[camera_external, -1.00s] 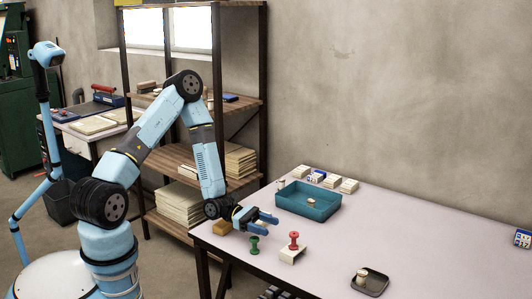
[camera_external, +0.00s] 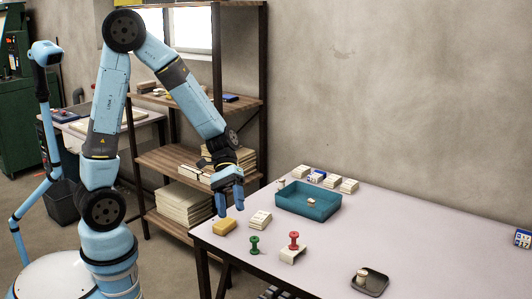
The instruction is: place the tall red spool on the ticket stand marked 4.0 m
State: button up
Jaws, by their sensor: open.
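A red spool (camera_external: 294,240) stands upright on a small white stand (camera_external: 292,255) near the table's front edge. The marking on this stand is too small to read. A shorter green spool (camera_external: 254,245) stands on the table to its left. My gripper (camera_external: 230,206) is open and empty, fingers pointing down, above the table's left end. It is up and to the left of the red spool, clear of it. Another small white block or stand (camera_external: 260,219) with faint markings lies behind the green spool.
A yellow block (camera_external: 224,227) lies below my gripper. A teal tray (camera_external: 322,212) holds a small pale piece. Several white blocks (camera_external: 333,181) line the back edge. A dark dish (camera_external: 381,281) with a small spool is at front right. The table's right side is mostly clear.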

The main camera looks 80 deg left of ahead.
jog(key=s+a+r+m+t+y, duration=0.2)
jog(key=s+r+m+y, duration=0.3)
jog(key=s+r, duration=0.3)
jog(key=s+a+r+m+t+y, duration=0.1)
jog(key=s+r+m+t+y, duration=0.2)
jog(key=s+r, duration=0.5)
notch_tip(320, 180, up, 2)
jog(key=shift+a+r+m+y, duration=0.1)
jog(key=shift+a+m+y, duration=0.25)
jog(key=shift+m+y, duration=0.6)
